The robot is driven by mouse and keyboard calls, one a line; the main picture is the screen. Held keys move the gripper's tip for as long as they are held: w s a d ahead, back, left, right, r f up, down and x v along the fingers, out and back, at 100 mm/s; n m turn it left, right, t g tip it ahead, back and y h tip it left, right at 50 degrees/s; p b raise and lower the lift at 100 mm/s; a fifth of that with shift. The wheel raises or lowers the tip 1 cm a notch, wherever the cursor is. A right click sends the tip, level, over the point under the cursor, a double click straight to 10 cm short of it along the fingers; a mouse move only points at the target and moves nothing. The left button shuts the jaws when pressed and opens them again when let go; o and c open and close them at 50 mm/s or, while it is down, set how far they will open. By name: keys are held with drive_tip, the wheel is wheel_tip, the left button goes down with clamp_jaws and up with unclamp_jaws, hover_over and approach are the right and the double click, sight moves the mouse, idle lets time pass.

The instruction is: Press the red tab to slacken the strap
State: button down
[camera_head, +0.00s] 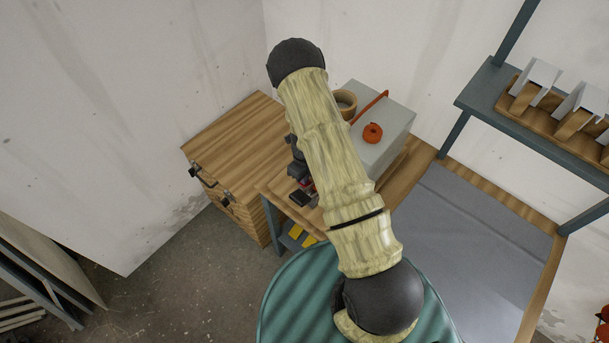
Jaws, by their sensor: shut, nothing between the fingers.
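My arm crosses the middle of the view and hides much of the workbench. Dark parts of my gripper (298,170) show at the left edge of the arm, low over the bench's left end. It is shut and looks empty; its fingertips are mostly hidden. A small red-pink piece (306,184) shows right beside it, perhaps the red tab, but it is too small to be sure. I cannot tell whether the gripper touches it. A strap is not clearly visible.
A grey box (398,122) at the back carries an orange roll (372,133), an orange-red bar (371,106) and a tape ring (345,101). A wooden drawer cabinet (232,140) stands left. A shelf (490,100) with plate racks overhangs right. The grey bench mat (470,240) is clear.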

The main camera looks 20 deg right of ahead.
wheel_tip(320, 180, up, 3)
drive_tip(key=shift+s+r+p, duration=0.1)
drive_tip(key=shift+p, duration=0.65)
drive_tip(key=shift+r+b, duration=0.25)
drive_tip(key=shift+b, duration=0.2)
wheel_tip(320, 180, up, 9)
drive_tip(key=b, duration=0.2)
drive_tip(key=shift+r, duration=0.15)
drive_tip(key=shift+w, duration=0.2)
drive_tip(key=s+r+n+t+b, duration=0.1)
drive_tip(key=s+r+n, duration=0.7)
drive_tip(key=n, duration=0.6)
drive_tip(key=s+r+n+t+b, duration=0.1)
drive_tip(key=s+r+n, duration=0.6)
drive_tip(key=n, duration=0.8)
drive_tip(key=shift+s+a+r+t+b, duration=0.35)
drive_tip(key=shift+s+b, duration=0.25)
drive_tip(key=shift+s, duration=0.4)
